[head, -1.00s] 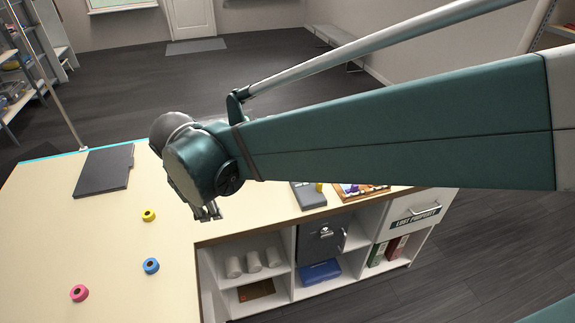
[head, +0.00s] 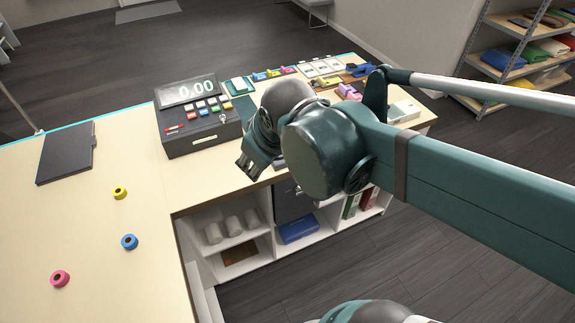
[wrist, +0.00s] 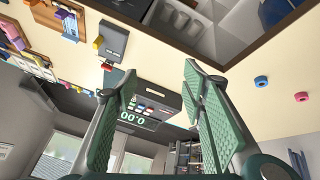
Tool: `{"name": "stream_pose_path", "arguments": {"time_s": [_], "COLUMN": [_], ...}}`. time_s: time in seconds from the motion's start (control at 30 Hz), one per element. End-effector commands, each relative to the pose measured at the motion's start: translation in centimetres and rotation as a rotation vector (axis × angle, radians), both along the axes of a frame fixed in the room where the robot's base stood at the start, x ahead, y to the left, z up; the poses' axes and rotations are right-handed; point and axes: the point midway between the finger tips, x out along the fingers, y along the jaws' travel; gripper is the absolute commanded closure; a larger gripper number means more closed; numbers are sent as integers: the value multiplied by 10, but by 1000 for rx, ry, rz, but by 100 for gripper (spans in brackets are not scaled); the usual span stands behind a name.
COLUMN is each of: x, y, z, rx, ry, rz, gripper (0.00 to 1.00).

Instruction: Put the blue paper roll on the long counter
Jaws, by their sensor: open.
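The blue paper roll (head: 129,241) lies on the pale counter (head: 75,215), in the front left part of the head view, between a yellow roll (head: 120,192) and a pink roll (head: 60,279). In the wrist view the blue roll (wrist: 261,81) is at the right, beyond the fingers and apart from them. My gripper (head: 246,164) is open and empty, above the counter's inner edge to the right of the rolls. In the wrist view its two green fingers (wrist: 160,85) stand wide apart with nothing between them.
A cash register (head: 197,113) stands behind my gripper. A dark flat folder (head: 66,152) lies at the far left. Shelves under the counter hold white cups (head: 232,225) and a blue box (head: 298,229). Small goods lie on the counter at the back right. The counter around the rolls is clear.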

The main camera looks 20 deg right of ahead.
Motion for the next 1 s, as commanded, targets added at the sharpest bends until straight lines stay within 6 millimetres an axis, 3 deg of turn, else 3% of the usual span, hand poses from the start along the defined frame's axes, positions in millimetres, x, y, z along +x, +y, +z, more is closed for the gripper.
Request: {"name": "stream_pose_path", "arguments": {"time_s": [0.2, 0.4, 1.0], "x": [-25, -39, -43], "y": [-32, -48, -53], "z": [-3, -6, -10], "rx": [113, 187, 214], "ry": [-47, -79, -90], "rz": [-202, -327, -371], "gripper": [58, 58, 58]}}
